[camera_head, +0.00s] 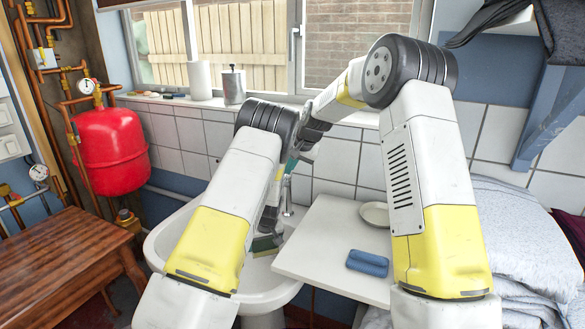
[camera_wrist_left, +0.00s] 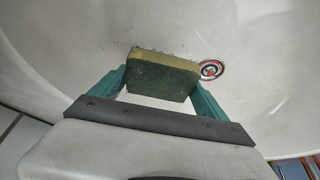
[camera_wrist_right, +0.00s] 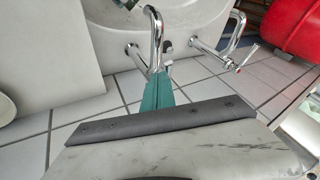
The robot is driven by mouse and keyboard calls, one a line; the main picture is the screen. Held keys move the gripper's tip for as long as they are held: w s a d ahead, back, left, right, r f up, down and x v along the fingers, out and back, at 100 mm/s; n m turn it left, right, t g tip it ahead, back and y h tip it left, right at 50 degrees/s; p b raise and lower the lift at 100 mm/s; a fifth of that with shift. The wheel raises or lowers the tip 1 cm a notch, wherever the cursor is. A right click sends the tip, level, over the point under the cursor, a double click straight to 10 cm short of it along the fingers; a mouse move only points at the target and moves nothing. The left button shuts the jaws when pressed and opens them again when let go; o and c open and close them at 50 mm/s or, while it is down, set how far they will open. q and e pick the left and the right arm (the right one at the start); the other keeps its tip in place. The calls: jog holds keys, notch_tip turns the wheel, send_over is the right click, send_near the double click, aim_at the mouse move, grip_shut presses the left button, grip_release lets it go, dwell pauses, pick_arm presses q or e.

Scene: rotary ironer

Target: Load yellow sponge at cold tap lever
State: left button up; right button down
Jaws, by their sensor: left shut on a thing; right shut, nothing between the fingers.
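The yellow sponge (camera_wrist_left: 165,75) has a dark green scouring face. My left gripper (camera_wrist_left: 160,88) is shut on it, holding it low inside the white basin (camera_head: 165,250), near the drain (camera_wrist_left: 211,69). In the head view the sponge (camera_head: 264,246) is partly behind my left arm. My right gripper (camera_wrist_right: 157,82) is shut and empty, its fingertips close to a chrome tap (camera_wrist_right: 153,38); I cannot tell if they touch. That tap's lever is not clear. A second tap (camera_wrist_right: 225,50) with a red-marked lever stands farther right in the right wrist view. Both taps are largely hidden in the head view.
A white board (camera_head: 320,250) right of the basin holds a blue sponge-like block (camera_head: 367,262) and a pale dish (camera_head: 374,213). A red tank (camera_head: 108,150) and wooden table (camera_head: 70,262) are at left. A tiled wall and window sill bound the back.

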jog(key=shift+a+m, duration=0.4)
jog(key=shift+a, duration=0.25)
jog(key=d+f+v, duration=0.1)
jog(key=d+v, duration=0.1)
jog(key=v, duration=1)
jog(key=shift+s+d, duration=0.2)
jog(key=shift+s, duration=0.3)
jog(key=shift+r, duration=0.1)
